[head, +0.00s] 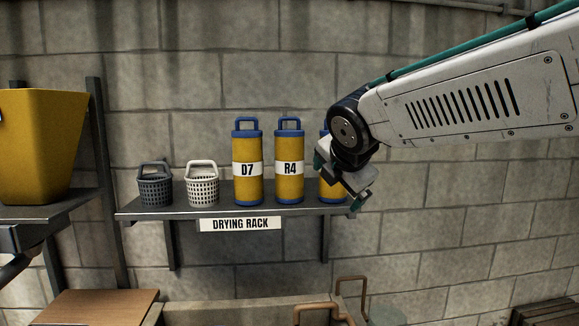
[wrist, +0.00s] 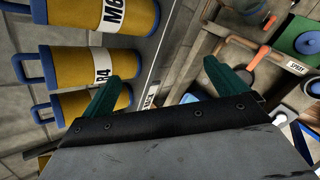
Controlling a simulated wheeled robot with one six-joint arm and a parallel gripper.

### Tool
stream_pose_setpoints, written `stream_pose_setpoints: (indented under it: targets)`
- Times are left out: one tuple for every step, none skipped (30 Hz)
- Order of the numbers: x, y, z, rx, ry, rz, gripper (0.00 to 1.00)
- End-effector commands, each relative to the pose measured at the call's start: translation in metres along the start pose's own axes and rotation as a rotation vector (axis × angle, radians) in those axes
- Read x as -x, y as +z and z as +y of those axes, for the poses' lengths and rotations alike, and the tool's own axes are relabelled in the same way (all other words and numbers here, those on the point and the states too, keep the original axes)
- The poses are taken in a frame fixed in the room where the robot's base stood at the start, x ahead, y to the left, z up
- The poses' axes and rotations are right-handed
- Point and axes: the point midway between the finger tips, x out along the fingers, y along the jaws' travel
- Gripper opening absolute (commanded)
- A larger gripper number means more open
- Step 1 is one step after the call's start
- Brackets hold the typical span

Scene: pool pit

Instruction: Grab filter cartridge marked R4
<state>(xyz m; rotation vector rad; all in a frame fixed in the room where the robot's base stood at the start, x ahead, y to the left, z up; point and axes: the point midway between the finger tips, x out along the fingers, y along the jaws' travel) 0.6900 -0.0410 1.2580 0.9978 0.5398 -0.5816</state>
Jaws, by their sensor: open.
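The filter cartridge marked R4 (head: 290,186) is a yellow cylinder with blue end caps and a blue top handle. It stands upright on the drying rack shelf (head: 150,213), right of the D7 cartridge (head: 247,188). A third cartridge (head: 328,190) is mostly hidden behind my gripper (head: 350,196), which is right of R4 and apart from it. In the wrist view, R4 (wrist: 72,67) lies left of my open gripper (wrist: 166,68), its label partly covered by the left finger. A cartridge whose label seems to begin with M (wrist: 75,14) shows above it. Nothing is between the fingers.
A dark basket (head: 155,189) and a white basket (head: 202,188) stand left of the cartridges. A yellow bin (head: 40,145) is at far left. A stone wall backs the shelf.

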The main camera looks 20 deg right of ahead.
Motion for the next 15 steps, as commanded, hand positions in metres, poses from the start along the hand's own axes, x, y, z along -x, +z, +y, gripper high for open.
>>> stream_pose_setpoints:
  targets:
    - [-0.007,0.004,0.026,0.158,0.054,-0.018,0.97]
    - [-0.010,0.006,0.041,0.258,0.086,-0.034,0.97]
    - [-0.013,0.008,0.060,0.385,0.126,-0.057,0.97]
    - [-0.015,0.009,0.073,0.475,0.154,-0.075,0.97]
    - [-0.017,0.010,0.085,0.558,0.179,-0.092,0.97]
    - [-0.019,0.011,0.100,0.660,0.209,-0.117,0.97]
    - [-0.021,0.011,0.109,0.728,0.227,-0.134,0.97]
    - [-0.021,0.011,0.117,0.789,0.244,-0.150,0.97]
    - [-0.023,0.011,0.127,0.860,0.263,-0.170,0.97]
    - [-0.024,0.011,0.133,0.903,0.274,-0.182,0.97]
    - [-0.024,0.011,0.139,0.940,0.284,-0.194,0.97]
    - [-0.024,0.011,0.144,0.980,0.293,-0.207,0.97]
    - [-0.025,0.010,0.147,1.003,0.298,-0.213,0.97]
    - [-0.027,0.010,0.149,1.018,0.302,-0.218,0.97]
    - [-0.029,0.010,0.152,1.034,0.305,-0.223,0.97]
